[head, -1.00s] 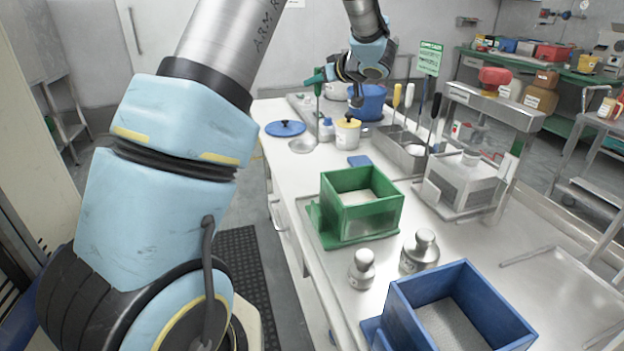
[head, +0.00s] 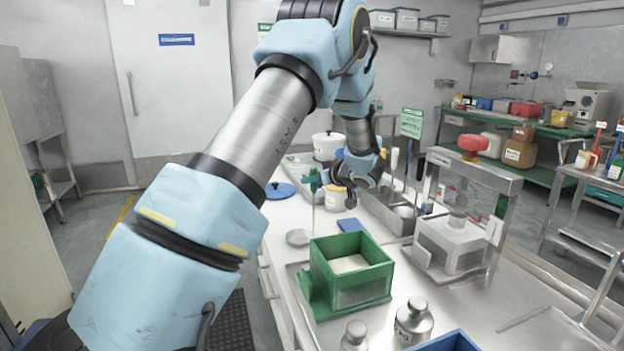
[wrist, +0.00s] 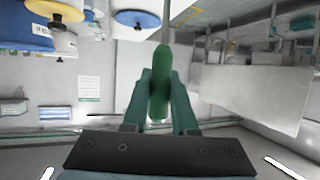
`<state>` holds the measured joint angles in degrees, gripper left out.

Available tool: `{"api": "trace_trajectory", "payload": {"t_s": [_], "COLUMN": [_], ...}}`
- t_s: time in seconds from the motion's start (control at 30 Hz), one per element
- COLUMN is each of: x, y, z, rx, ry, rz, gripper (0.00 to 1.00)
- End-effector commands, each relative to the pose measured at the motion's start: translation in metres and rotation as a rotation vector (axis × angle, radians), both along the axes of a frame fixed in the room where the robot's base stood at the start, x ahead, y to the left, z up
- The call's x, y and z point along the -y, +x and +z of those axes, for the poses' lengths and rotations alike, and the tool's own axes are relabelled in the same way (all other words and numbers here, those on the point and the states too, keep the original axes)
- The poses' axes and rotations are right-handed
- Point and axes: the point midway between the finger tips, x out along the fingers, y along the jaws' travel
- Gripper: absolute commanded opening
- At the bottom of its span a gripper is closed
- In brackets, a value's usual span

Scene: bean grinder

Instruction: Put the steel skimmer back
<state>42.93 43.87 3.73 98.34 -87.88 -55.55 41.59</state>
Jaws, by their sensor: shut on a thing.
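My gripper (head: 324,180) is shut on the green handle (head: 314,178) of the steel skimmer; the wrist view shows the handle (wrist: 160,85) between the two fingers. The skimmer hangs roughly upright, its thin shaft pointing down. Its round steel head (head: 298,237) shows low, left of the green box, above or near the worktop; I cannot tell whether it touches. The steel tool bin (head: 378,212) stands right of my gripper, with several upright handles in it. My wrist partly hides this area.
The green box (head: 350,285) stands in front, with two steel bottles (head: 413,322) nearby. A blue pad (head: 351,228) lies between box and bin. A blue lid (head: 280,191), a yellow-lidded pot (head: 334,192) and a white pot (head: 328,146) are further back. The grinder (head: 450,240) stands right.

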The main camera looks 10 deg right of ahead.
Motion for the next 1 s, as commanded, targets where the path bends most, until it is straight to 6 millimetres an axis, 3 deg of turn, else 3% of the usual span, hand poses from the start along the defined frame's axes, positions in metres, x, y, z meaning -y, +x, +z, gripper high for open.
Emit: {"api": "trace_trajectory", "payload": {"t_s": [0.2, 0.23, 0.5, 0.8, 1.0], "x": [0.000, 0.000, 0.000, 0.001, 0.013], "y": [0.000, 0.000, 0.000, -0.001, -0.024], "z": [-0.001, -0.002, -0.001, 0.001, 0.011], "rx": [0.001, 0.000, 0.000, 0.000, 0.001], "ry": [0.000, -0.001, -0.001, -0.001, -0.003], "rz": [0.000, 0.000, 0.000, 0.000, -0.002], "gripper": [0.00, 0.27, 0.56, 0.56, 0.56]}}
